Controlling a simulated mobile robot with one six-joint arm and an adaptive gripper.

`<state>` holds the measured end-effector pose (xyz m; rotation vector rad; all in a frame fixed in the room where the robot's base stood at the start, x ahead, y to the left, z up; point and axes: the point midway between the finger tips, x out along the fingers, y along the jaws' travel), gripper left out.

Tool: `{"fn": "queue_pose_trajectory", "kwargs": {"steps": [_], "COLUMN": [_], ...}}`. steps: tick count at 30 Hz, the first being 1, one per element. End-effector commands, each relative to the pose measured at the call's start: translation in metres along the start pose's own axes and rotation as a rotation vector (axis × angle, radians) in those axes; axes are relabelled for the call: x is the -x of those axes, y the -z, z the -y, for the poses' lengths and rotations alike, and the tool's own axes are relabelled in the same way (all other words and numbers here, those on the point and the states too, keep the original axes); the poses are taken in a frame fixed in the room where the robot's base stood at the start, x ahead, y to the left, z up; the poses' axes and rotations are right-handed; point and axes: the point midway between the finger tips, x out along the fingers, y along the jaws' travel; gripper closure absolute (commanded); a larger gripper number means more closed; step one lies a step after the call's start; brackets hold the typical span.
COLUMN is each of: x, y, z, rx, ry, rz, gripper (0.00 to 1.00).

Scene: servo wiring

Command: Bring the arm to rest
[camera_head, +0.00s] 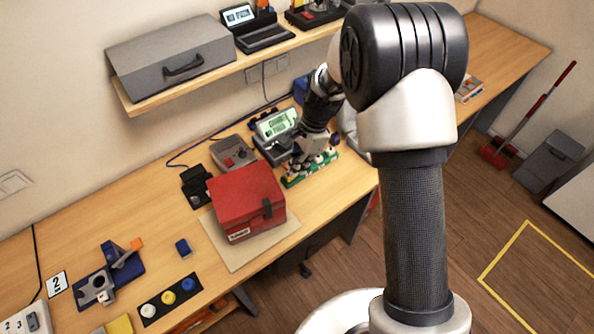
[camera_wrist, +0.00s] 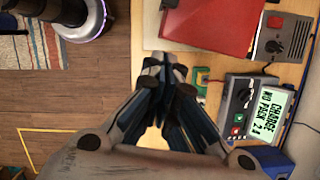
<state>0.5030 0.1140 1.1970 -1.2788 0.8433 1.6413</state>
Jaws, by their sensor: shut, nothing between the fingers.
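My arm (camera_head: 415,210) stands in the right middle of the head view, bent over toward the bench. My gripper (camera_head: 300,158) is low over the bench, beside a charger (camera_head: 277,128) with a lit display and over a green board (camera_head: 322,170). In the wrist view my gripper (camera_wrist: 168,65) has its fingers together with nothing held. The wrist view shows the charger (camera_wrist: 258,108) on the right, its display reading a charge message, and a bit of the green board (camera_wrist: 201,78) beside the fingers. Most of the board is hidden there by my fingers.
A red box (camera_head: 246,202) stands on a mat left of my gripper, next to a grey device (camera_head: 232,153). A shelf (camera_head: 160,101) with a grey case (camera_head: 172,58) runs above the bench. Blue parts (camera_head: 108,272) lie at the left. The floor (camera_head: 520,290) at right is open.

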Motion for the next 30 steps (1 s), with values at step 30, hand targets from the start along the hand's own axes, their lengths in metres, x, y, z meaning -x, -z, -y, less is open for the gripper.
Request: {"fn": "queue_pose_trajectory", "kwargs": {"steps": [30], "x": [0.079], "y": [-0.004], "z": [-0.100], "rx": [0.535], "ry": [0.129], "rz": [-0.195], "gripper": [1.00]}}
